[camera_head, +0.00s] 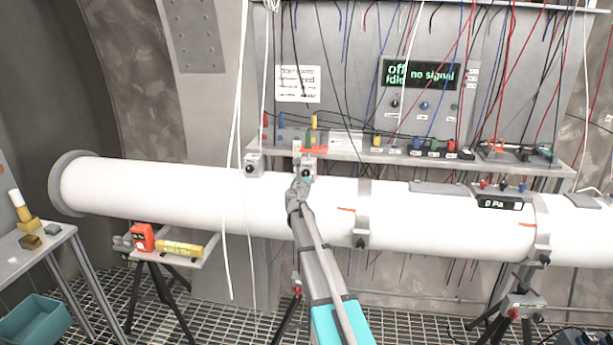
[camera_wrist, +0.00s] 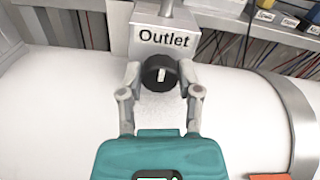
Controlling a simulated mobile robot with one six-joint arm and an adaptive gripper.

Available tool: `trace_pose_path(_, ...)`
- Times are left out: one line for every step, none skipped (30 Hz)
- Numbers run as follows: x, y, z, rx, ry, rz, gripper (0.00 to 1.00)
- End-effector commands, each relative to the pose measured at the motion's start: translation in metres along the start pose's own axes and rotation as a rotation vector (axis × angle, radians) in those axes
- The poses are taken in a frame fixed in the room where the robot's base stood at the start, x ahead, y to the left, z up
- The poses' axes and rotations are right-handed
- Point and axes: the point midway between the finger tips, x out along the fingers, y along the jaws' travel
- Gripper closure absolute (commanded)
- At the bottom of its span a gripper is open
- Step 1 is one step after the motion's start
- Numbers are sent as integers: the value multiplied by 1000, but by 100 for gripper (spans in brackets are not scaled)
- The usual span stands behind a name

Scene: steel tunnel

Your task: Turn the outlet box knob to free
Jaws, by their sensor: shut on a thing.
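The outlet box (camera_wrist: 163,36) is a grey metal box labelled "Outlet" on top of the white pipe. Its round black knob (camera_wrist: 160,73) faces the wrist camera, with a pale mark that stands nearly upright. My gripper (camera_wrist: 160,76) has one finger on each side of the knob and is shut on it. In the head view my arm reaches up from the bottom to the pipe, and my gripper (camera_head: 301,183) is at the outlet box (camera_head: 305,165). The knob is hidden there behind my gripper.
A similar box (camera_head: 254,165) sits on the pipe to the left. The long white pipe (camera_head: 170,195) runs across the view. A shelf (camera_head: 350,153) with several coloured plugs and hanging cables is behind it. A small side table (camera_head: 188,252) holds a red device.

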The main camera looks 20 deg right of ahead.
Motion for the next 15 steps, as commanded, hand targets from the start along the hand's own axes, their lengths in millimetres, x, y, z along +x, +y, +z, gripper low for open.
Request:
trace_pose_path(-2,-2,-1,-4,2,-5,100)
trace_pose_path(-2,-2,-1,-6,2,-5,100)
trace_pose_path(-2,-2,-1,-8,2,-5,100)
trace_pose_path(-2,-2,-1,-9,2,-5,100)
trace_pose_path(-2,-2,-1,-10,2,-5,100)
trace_pose_path(-2,-2,-1,-10,2,-5,100)
trace_pose_path(-2,-2,-1,-10,2,-5,100)
trace_pose_path(-2,-2,-1,-10,2,-5,100)
trace_pose_path(-2,-2,-1,-10,2,-5,100)
trace_pose_path(-2,-2,-1,-10,2,-5,100)
trace_pose_path(-2,-2,-1,-10,2,-5,100)
trace_pose_path(-2,-2,-1,-10,2,-5,100)
trace_pose_path(-2,-2,-1,-10,2,-5,53)
trace_pose_path(-2,-2,-1,-10,2,-6,48)
trace_pose_path(-2,-2,-1,-10,2,-5,40)
